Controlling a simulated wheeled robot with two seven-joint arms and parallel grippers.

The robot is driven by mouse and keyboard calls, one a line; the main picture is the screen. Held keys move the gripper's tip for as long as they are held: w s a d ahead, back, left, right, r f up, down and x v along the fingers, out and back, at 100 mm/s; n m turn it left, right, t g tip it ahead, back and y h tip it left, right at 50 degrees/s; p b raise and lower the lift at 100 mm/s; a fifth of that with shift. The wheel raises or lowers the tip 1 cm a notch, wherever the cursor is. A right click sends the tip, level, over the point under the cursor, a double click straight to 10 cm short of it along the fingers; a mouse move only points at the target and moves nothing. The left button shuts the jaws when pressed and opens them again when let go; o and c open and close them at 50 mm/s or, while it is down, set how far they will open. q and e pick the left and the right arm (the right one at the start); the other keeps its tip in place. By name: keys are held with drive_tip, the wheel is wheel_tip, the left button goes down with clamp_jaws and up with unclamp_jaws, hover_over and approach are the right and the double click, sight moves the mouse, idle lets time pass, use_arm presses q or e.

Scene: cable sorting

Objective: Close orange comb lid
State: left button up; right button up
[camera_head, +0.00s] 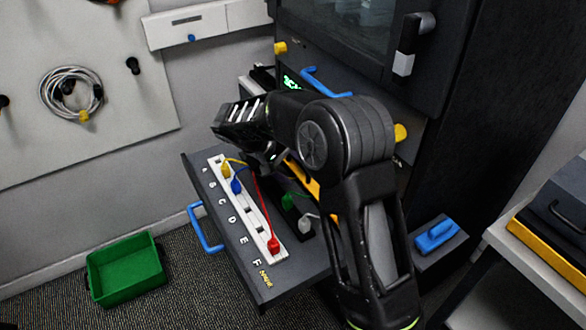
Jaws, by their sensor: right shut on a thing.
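The orange comb lid (302,178) shows as a narrow orange strip at the right of the pulled-out dark tray, partly hidden behind my right arm. My right gripper (268,157) is above the tray's far part, at the upper left end of the orange strip. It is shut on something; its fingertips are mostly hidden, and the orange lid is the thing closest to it. How far the lid is tilted cannot be told. My left gripper is not in view.
A green bin (126,270) stands on the floor at left. The cabinet (440,130) rises behind my arm.

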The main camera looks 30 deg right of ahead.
drive_tip(key=shift+a, duration=0.3)
drive_tip(key=v, duration=0.7)
drive_tip(key=shift+r, duration=0.3)
